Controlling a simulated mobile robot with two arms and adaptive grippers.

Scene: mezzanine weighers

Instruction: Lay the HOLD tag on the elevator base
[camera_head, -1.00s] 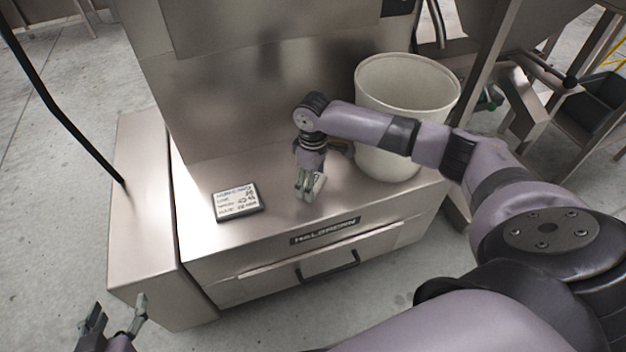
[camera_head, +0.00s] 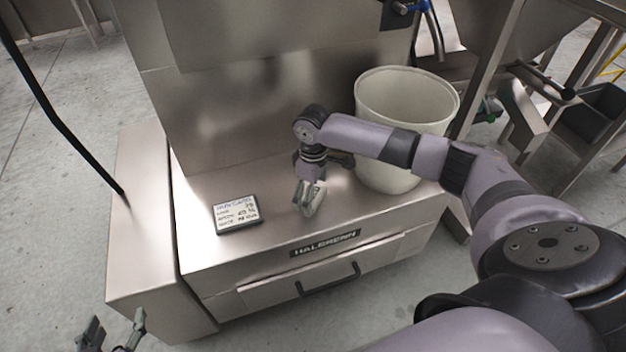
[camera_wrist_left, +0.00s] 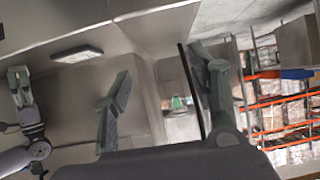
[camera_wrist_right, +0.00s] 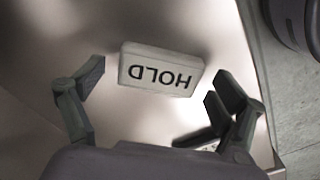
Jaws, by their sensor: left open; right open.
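The HOLD tag (camera_wrist_right: 160,70) is a small pale block with dark letters, upside down in the right wrist view. It appears to lie on the bare steel top of the base labelled HALBRENN (camera_head: 275,222); I cannot tell whether this is the elevator base. My right gripper (camera_head: 309,208) is open, pointing down low over that top. Its fingers are on either side of the tag, with gaps visible. In the head view the fingers largely hide the tag. My left gripper (camera_head: 111,332) is open and empty at the lower left, in front of the steel cabinet, well away from the tag.
A framed placard with handwriting (camera_head: 236,214) lies left of my right gripper; it also shows in the left wrist view (camera_wrist_left: 77,53). A large white bucket (camera_head: 385,170) stands close on the right. A steel wall (camera_head: 255,115) rises behind.

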